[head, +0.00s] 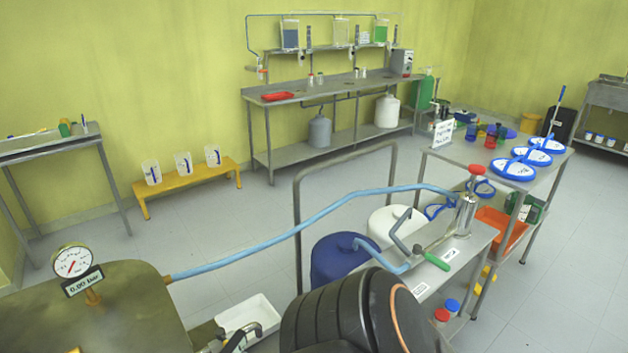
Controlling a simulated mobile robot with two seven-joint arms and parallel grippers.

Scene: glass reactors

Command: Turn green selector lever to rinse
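The green selector lever (437,262) is on the steel bench (462,268) at centre right. Its green grip points to the lower right of a small grey pivot. A white label (450,254) lies just right of the grip and another label (420,289) lies below it on the bench edge; both are too small to read. A bent grey pipe (398,232) and a short blue hose (393,266) meet near the lever's pivot. Neither of my grippers shows clearly. A large dark rounded body, probably part of my arm, fills the bottom centre, in front of the bench's near end.
A long blue hose (300,228) runs from the metal vessel (125,312) to the steel cylinder (466,214) with a red knob. A grey rail (297,215) and a blue drum (340,262) stand left of the bench.

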